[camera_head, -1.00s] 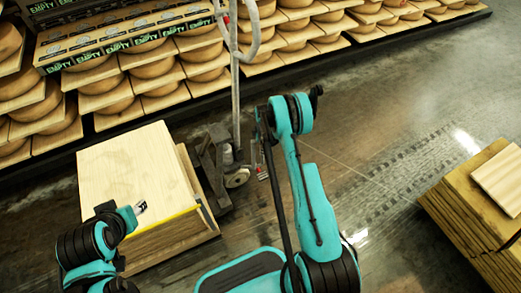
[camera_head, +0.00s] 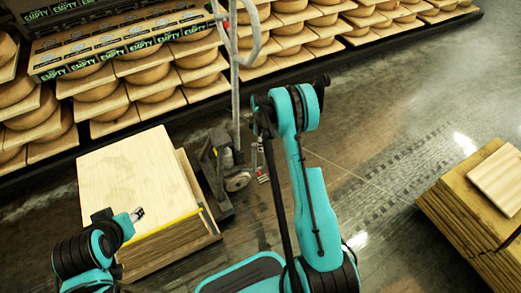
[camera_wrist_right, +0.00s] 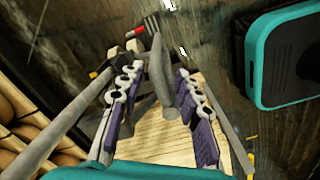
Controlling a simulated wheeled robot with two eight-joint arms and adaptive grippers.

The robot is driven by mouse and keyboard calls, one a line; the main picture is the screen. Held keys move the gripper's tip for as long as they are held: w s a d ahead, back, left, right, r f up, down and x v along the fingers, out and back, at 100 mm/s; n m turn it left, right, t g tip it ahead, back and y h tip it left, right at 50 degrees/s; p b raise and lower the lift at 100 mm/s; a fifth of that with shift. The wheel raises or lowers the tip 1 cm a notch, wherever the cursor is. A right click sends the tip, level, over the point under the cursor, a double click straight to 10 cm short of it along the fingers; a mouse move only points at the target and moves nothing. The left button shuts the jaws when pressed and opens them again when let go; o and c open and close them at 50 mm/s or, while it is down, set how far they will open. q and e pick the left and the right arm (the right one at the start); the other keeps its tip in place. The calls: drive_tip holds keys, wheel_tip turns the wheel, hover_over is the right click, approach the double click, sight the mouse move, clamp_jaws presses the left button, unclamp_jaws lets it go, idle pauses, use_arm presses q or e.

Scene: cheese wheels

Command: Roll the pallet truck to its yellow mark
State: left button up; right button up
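The pallet truck (camera_head: 222,165) stands on the floor left of centre in the head view, its grey handle post upright with a loop on top. A stack of pale boards (camera_head: 130,175) sits at its left. My right gripper (camera_head: 263,176) is just right of the post. In the right wrist view its fingers (camera_wrist_right: 160,110) are spread, with grey metal parts (camera_wrist_right: 165,75) showing between and beyond them; I cannot tell whether they touch. My left gripper (camera_head: 138,214) is over the front of the boards, too small to read. No yellow floor mark is clear.
Shelves of cheese wheels (camera_head: 205,75) run along the back, with a dark low edge. A second stack of boards (camera_head: 470,205) stands at the right. The floor (camera_head: 390,150) between is open.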

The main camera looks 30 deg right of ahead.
drive_tip(key=shift+d+r, duration=0.1)
drive_tip(key=shift+r, duration=1.85)
drive_tip(key=d+p, duration=0.1)
drive_tip(key=p, duration=0.2)
drive_tip(key=shift+r+p, duration=0.35)
drive_tip(key=shift+p, duration=0.05)
drive_tip(key=shift+d+f+p, duration=0.15)
drive_tip(key=shift+p, duration=0.2)
wheel_tip(320, 180, down, 12)
drive_tip(key=b, duration=0.4)
drive_tip(key=shift+f, duration=0.25)
clamp_jaws()
